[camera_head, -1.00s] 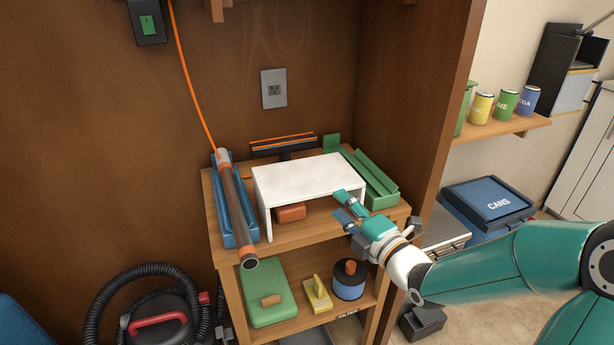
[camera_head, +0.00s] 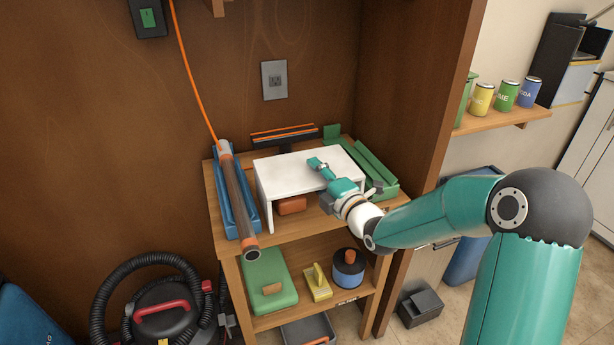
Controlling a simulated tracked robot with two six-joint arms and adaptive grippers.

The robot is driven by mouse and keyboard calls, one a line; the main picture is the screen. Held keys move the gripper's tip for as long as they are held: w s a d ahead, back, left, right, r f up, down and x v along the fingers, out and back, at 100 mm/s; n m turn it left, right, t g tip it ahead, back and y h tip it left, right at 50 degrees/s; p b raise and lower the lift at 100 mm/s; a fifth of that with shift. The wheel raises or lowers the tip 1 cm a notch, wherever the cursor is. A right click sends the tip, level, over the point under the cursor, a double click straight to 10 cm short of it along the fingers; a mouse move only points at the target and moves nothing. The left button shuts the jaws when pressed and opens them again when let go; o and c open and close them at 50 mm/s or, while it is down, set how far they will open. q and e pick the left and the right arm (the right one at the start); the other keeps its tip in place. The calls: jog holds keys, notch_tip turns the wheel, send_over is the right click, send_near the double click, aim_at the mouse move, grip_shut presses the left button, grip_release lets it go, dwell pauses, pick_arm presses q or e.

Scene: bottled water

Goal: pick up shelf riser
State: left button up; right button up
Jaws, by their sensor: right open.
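The white shelf riser (camera_head: 282,172) stands upright on the top of a wooden shelf unit (camera_head: 284,240), with its open side toward me. A reddish-orange block (camera_head: 291,205) sits under it. My right gripper (camera_head: 316,166) is open, with its fingers over the riser's top near the right part of its front edge. The gripper covers the riser's right front part, and I cannot tell whether the fingers touch it. My left gripper is not in view.
A tube (camera_head: 237,195) lies in a blue tray (camera_head: 226,208) left of the riser. A green tray (camera_head: 362,165) lies close on the right. A squeegee-like tool (camera_head: 285,135) is behind it. The lower shelf holds a green case (camera_head: 266,278), a yellow brush (camera_head: 318,283) and a round container (camera_head: 348,270).

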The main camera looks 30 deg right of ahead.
grip_shut()
jog(key=shift+r, duration=0.1)
dwell(0.4)
